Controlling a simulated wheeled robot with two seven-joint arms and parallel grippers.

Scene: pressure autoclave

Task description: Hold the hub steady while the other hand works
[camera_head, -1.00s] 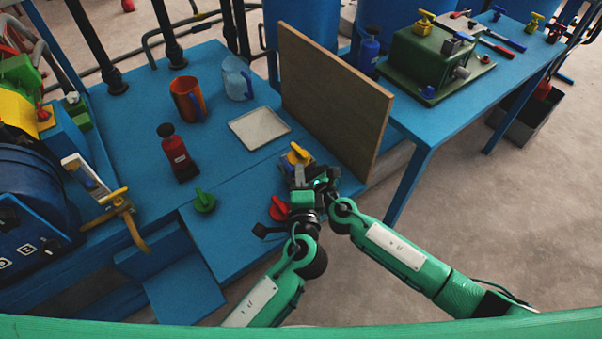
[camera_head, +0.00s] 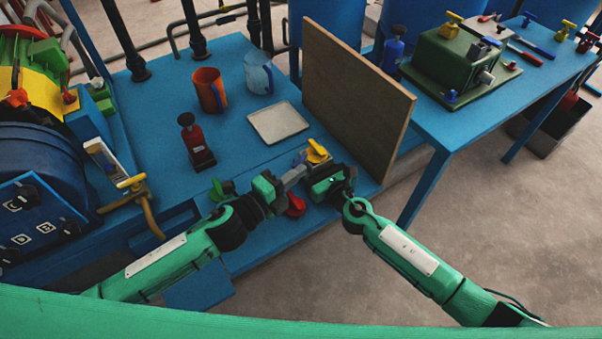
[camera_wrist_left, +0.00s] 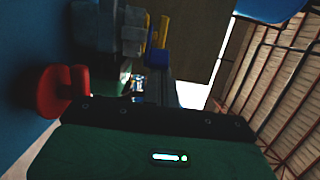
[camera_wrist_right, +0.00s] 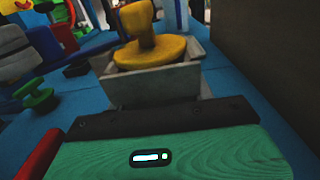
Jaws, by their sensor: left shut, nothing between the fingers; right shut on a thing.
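The hub (camera_wrist_right: 153,84) is a pale grey box-like fitting with a yellow handle on top (camera_head: 317,152) and a blue handle (camera_wrist_left: 157,57) on its side. It is at the table's front right, largely hidden by the grippers in the head view. My right gripper (camera_head: 312,178) is shut on the hub from the right. The yellow handle (camera_wrist_right: 150,48) stands ahead of it in the right wrist view. My left gripper (camera_head: 292,178) is shut and empty, its fingertips pointing at the hub from the left. I cannot tell whether they touch it.
A red handle (camera_head: 295,205) sits just below the left fingers, and a green handle (camera_head: 221,190) sits behind the left wrist. A brown board (camera_head: 358,95) stands close on the right. A white tray (camera_head: 278,122), red bottle (camera_head: 196,143) and orange mug (camera_head: 209,90) stand further back.

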